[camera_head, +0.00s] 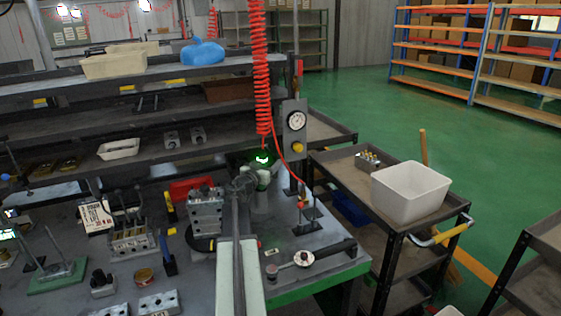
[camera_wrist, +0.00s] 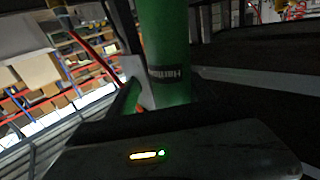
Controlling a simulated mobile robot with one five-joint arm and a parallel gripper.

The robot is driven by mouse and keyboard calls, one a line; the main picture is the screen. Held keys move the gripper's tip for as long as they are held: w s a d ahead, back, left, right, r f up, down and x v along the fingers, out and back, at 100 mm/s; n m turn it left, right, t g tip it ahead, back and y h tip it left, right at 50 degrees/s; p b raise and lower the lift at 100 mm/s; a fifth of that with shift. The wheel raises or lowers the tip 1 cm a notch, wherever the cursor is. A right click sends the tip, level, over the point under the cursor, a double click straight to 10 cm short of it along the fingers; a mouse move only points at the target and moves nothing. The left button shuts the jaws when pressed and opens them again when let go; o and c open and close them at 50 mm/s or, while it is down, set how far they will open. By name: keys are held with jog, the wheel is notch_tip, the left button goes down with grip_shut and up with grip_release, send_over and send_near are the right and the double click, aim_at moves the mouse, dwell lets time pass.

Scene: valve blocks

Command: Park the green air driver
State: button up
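The green air driver (camera_wrist: 165,55) fills the upper middle of the wrist view as a green cylinder with a dark label band, very close to the camera. A narrower green part (camera_wrist: 128,98) shows to its left. In the head view a dark green shape with a bright green spot (camera_head: 262,158), probably the driver, is below the red coiled hose (camera_head: 261,70). My gripper (camera_head: 244,181) is close by, at the far end of my arm. The dark body in the wrist view's foreground hides the driver's lower part. The fingers cannot be made out, so I cannot tell whether they grip it.
A post with a gauge box (camera_head: 293,128) stands just right of the hose, on the bench. A cart with a white bin (camera_head: 410,191) is farther right. Metal blocks (camera_head: 205,211) and small tools crowd the bench's left. Shelves (camera_head: 170,70) run behind. Green floor is open behind the cart.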

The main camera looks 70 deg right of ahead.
jog(key=shift+w+a, duration=0.35)
jog(key=shift+w, duration=0.5)
jog(key=shift+a, duration=0.1)
jog(key=a+p, duration=0.1)
jog(key=a, duration=0.6)
jog(key=shift+s, duration=0.4)
